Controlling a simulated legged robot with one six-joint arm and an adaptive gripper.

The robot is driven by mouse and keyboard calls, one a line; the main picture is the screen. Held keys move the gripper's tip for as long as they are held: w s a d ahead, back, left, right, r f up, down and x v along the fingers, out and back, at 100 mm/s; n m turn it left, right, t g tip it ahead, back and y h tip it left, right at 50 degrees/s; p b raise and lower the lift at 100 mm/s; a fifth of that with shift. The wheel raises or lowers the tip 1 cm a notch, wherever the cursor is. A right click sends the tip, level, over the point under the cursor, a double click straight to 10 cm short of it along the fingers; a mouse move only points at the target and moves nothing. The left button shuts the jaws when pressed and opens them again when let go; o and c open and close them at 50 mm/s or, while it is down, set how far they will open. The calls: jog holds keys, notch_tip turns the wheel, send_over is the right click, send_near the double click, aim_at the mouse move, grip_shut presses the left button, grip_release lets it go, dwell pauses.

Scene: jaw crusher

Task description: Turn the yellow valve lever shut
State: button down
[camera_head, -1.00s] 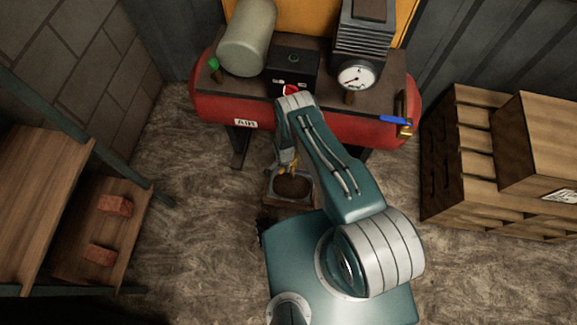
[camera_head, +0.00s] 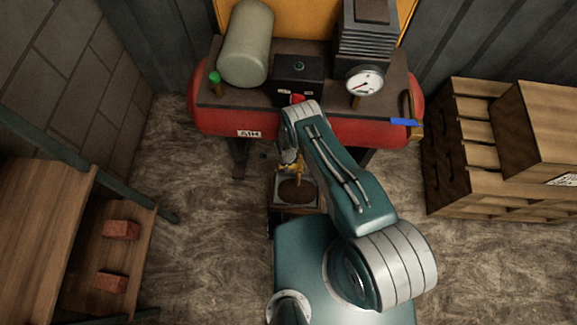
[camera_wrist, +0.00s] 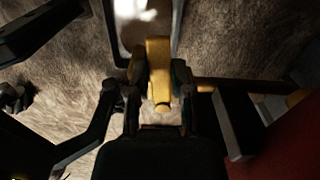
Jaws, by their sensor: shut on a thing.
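The yellow valve lever (camera_wrist: 159,62) sits between the two fingers of my gripper (camera_wrist: 158,76) in the wrist view, with a finger against each side. A brassy pipe (camera_wrist: 240,86) runs right from near the lever toward the red tank. In the head view, the lever (camera_head: 298,171) is a small yellow spot below the tank, beside my gripper (camera_head: 290,163). My forearm and wrist hide much of the valve and the fingers there.
A red air tank (camera_head: 215,118) carries a gauge (camera_head: 365,83) and a black box with a red switch (camera_head: 297,98). A square pan (camera_head: 298,203) lies under my gripper. Wooden crates (camera_head: 470,160) stand right; a shelf with bricks (camera_head: 121,229) stands left.

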jog(key=shift+w+m, duration=0.4)
jog(key=shift+m, duration=0.3)
jog(key=shift+d, duration=0.1)
jog(key=c, duration=0.5)
grip_release()
jog(key=shift+r, duration=0.15)
jog(key=shift+r, duration=0.3)
notch_tip(320, 180, up, 7)
jog(key=shift+f, duration=0.2)
jog(key=shift+s, duration=0.1)
